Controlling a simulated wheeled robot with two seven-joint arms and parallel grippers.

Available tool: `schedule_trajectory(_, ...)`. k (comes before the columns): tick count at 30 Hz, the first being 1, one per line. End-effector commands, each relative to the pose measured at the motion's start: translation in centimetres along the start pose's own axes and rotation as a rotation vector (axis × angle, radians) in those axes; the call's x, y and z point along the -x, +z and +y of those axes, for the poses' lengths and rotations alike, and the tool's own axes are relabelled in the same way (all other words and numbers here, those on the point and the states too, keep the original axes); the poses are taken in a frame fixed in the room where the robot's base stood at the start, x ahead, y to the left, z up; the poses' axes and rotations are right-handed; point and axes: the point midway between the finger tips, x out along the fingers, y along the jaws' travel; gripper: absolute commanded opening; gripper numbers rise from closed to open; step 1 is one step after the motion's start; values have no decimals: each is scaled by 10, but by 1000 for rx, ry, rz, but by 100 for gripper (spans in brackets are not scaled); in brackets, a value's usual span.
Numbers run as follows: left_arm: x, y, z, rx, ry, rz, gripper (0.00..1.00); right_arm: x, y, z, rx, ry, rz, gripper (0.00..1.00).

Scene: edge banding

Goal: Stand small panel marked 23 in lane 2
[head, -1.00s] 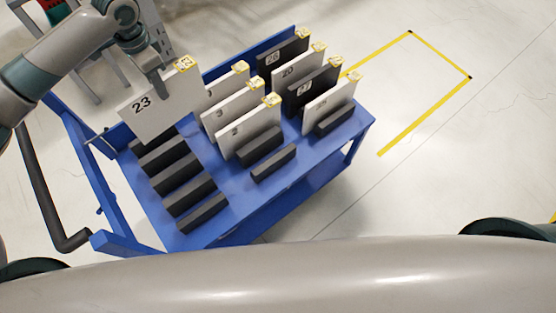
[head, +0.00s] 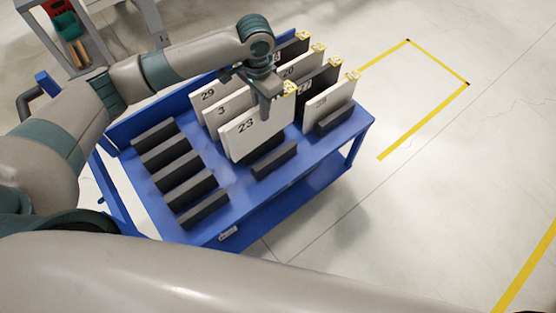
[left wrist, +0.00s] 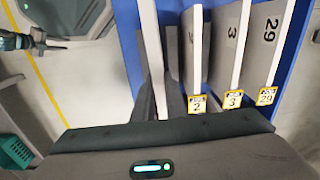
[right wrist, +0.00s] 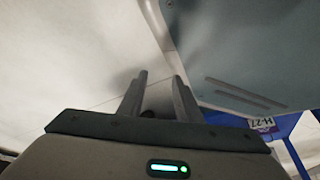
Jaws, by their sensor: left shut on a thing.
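The white panel marked 23 (head: 250,132) hangs upright from my left gripper (head: 267,108), which is shut on its top edge. In the head view it is at the near end of the middle row of panels on the blue cart. Whether its lower edge touches anything, I cannot tell. In the left wrist view the panel shows edge-on (left wrist: 151,45) between the fingers. White panels marked 3 (head: 219,109) and 29 (head: 205,95) stand behind it. Lane numbers are not readable. My right gripper (right wrist: 160,78) shows only in the right wrist view, with its fingers apart and nothing between them.
The blue cart (head: 212,235) has an empty column of dark divider blocks (head: 183,180) on its left. More white and black panels, including a white one (head: 328,105), stand in the right row. A dark block (head: 274,160) lies in front of panel 23.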

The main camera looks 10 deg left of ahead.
Motion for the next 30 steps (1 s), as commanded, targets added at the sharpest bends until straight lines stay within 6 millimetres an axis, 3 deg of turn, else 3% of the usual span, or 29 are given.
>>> schedule_trajectory(4,-11,-4,0,-24,-5,-2,0,-2,-5,-1,0,-1,14,31)
schedule_trajectory(17,-15,-4,0,-29,-5,-2,0,-1,-5,-1,0,-1,13,31)
schedule_trajectory(30,-68,-3,0,-29,-6,-3,0,5,21,2,0,3,-49,31)
